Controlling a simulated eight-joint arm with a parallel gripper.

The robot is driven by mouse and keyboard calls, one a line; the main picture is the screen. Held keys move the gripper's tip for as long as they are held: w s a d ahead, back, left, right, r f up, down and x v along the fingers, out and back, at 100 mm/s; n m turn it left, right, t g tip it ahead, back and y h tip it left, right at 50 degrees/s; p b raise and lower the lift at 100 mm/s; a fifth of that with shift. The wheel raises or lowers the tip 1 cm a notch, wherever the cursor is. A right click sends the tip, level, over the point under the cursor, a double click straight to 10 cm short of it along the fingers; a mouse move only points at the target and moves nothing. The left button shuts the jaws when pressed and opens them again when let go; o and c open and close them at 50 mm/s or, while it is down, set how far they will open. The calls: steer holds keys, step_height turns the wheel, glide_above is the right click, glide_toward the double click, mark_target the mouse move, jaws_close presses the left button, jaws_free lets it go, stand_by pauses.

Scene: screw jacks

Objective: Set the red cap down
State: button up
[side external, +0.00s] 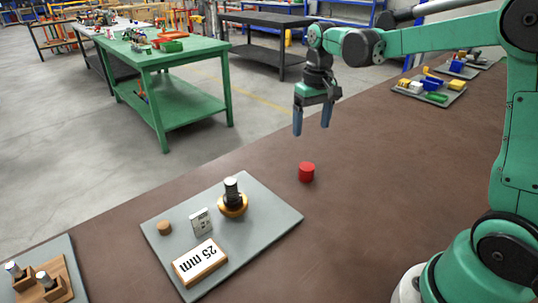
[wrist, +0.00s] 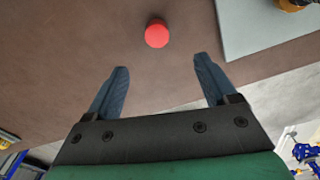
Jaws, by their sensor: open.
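The red cap (side external: 306,172) stands on the brown bench top, just right of the grey board's far right edge and apart from it. In the wrist view the red cap (wrist: 156,33) lies beyond my fingertips, roughly centred between them. My gripper (side external: 312,128) is open and empty, raised above the bench and pointing down. Its two blue fingers are spread wide in the wrist view (wrist: 160,72), with nothing between them. The cap touches neither finger.
A grey board (side external: 275,212) holds a screw jack (side external: 232,197) with an orange-brown base, a "25 mm" block (side external: 200,262), a small metal plate (side external: 201,222) and a brown cork-like cylinder (side external: 164,228). Another board stands at lower left. Bench around the cap is clear.

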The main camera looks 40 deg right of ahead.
steer(key=s+a+n+t, duration=0.2)
steer(key=s+a+t, duration=0.4)
steer(key=s+a, duration=0.3)
steer(key=shift+a+r+n+t, duration=0.15)
steer(key=shift+r+n+t, duration=0.05)
steer(key=shift+n+t, duration=0.2)
stand_by(0.8)
